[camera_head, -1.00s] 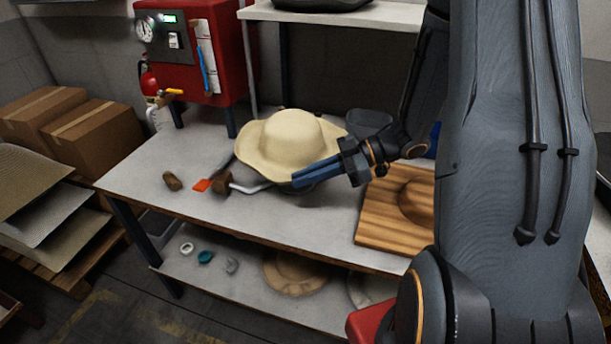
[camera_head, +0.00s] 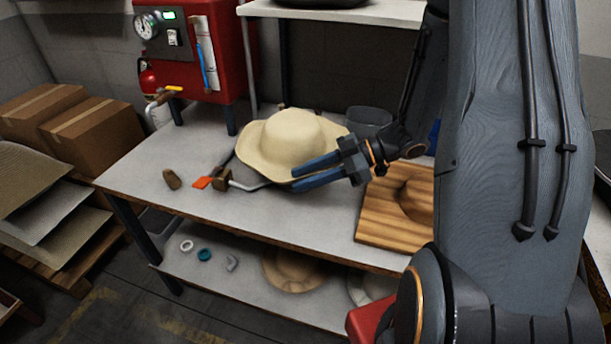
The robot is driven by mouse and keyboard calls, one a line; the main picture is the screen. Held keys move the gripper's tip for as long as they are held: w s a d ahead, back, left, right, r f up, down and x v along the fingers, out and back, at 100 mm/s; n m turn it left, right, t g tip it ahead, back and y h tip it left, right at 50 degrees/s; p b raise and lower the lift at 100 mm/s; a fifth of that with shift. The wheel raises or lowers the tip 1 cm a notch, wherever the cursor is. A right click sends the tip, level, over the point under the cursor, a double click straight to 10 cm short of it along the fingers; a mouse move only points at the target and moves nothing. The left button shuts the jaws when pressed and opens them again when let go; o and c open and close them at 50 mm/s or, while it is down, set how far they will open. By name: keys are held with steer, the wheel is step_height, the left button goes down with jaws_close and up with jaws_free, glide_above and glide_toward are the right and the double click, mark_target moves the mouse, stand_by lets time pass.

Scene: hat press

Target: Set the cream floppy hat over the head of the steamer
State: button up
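The cream floppy hat (camera_head: 290,137) sits brim down, a little tilted, toward the back middle of the workbench. What lies under it is mostly hidden; a bent pale metal pipe (camera_head: 248,186) comes out below its brim at the front left. The steamer's head is not clearly visible and may be hidden under the hat. My gripper (camera_head: 293,179) is at the hat's right front brim.
A red machine with a gauge (camera_head: 195,55) stands at the back left. A brown brush (camera_head: 172,179) and an orange piece (camera_head: 202,183) lie at left. A grey bin (camera_head: 368,120) stands behind the gripper.

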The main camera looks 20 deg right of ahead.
steer(key=b+v, duration=0.1)
steer(key=v, duration=0.7)
steer(key=shift+a+f, duration=0.1)
stand_by(0.7)
